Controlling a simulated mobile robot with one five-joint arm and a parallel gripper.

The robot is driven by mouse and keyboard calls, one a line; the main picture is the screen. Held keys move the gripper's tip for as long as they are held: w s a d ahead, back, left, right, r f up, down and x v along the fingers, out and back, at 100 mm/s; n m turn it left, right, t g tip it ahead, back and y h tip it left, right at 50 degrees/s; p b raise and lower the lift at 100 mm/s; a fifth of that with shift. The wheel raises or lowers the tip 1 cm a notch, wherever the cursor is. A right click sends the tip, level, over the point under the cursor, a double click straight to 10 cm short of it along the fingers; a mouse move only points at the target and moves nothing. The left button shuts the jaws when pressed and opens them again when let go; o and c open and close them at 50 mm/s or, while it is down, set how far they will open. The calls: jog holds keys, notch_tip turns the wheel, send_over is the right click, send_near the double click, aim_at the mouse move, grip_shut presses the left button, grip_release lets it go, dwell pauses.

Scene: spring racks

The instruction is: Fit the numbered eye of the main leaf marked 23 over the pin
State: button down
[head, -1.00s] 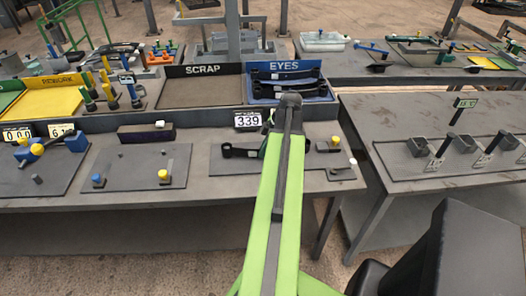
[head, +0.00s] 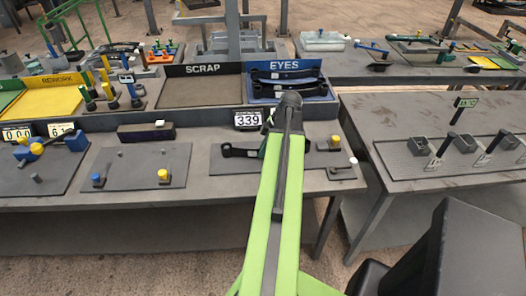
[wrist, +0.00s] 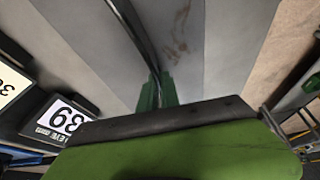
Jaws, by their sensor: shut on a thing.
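A dark leaf (head: 240,151) with a rounded eye at its left end lies over the grey board below the 339 display in the head view. My green arm crosses in front of its middle, and a dark part shows again to the right. In the wrist view, my gripper (wrist: 156,92) has its green fingers close together on a thin dark strip (wrist: 139,38), which looks like the leaf seen edge-on. I cannot read a 23 or tell whether an eye is around a pin. A yellow-topped post (head: 335,142) stands at the board's right.
The 339 display (head: 248,119) stands behind the board and also shows in the wrist view (wrist: 66,120). Behind it are the SCRAP tray (head: 202,72) and the blue EYES tray (head: 289,68) with dark leaves. Another board (head: 130,166) lies left. A second table (head: 400,190) stands right.

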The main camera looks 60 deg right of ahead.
jog(key=shift+w, duration=0.1)
dwell(0.3)
jog(key=c, duration=1.5)
grip_release()
jog(key=o, duration=0.5)
jog(key=shift+r, duration=0.1)
notch_tip(320, 180, up, 8)
jog(key=p, duration=0.8)
